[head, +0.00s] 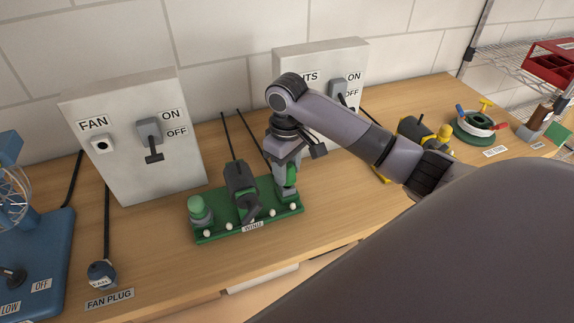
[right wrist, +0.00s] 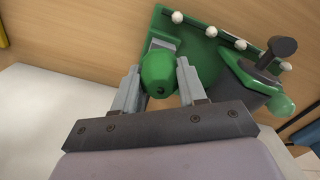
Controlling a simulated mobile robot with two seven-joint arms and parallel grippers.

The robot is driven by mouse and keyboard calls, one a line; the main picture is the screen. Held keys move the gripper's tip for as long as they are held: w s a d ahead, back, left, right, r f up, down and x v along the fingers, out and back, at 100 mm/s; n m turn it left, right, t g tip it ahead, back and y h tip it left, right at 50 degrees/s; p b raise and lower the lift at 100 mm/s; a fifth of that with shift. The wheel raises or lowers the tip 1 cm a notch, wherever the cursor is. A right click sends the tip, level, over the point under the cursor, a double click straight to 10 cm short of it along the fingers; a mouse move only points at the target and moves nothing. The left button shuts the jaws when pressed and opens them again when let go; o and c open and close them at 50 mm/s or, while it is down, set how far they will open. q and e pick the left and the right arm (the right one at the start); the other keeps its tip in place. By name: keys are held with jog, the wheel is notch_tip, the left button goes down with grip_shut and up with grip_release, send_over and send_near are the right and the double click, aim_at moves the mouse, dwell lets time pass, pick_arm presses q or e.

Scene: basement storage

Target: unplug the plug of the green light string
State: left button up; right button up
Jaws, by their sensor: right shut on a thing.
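A green board (head: 238,230) with white bulbs along its front edge lies on the bench; it also shows in the right wrist view (right wrist: 196,22). A dark grey block with a crank-like handle (head: 241,186) stands at its middle, and a green rounded cap (head: 198,208) on a grey base at its left end. My right gripper (head: 287,182) points down at the board's right end. In the right wrist view, its two grey fingers (right wrist: 160,80) are shut on a green rounded plug-like piece (right wrist: 158,72), with a grey block right behind it. I cannot tell whether they are joined. My left gripper is out of view.
Behind the board stand a FAN switch box (head: 130,140) and a lights switch box (head: 290,58). A fan plug (head: 102,273) and blue fan (head: 38,240) are at left. A yellow device (head: 412,128) and a green reel (head: 478,128) are at right. Dark cords (head: 229,135) run behind the board.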

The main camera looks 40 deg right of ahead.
aim_at(288, 165)
jog(key=shift+f, duration=1)
jog(key=o, duration=1.2)
jog(key=shift+o, duration=0.2)
jog(key=shift+r, duration=0.1)
notch_tip(288, 165, up, 7)
jog(key=shift+s, duration=0.1)
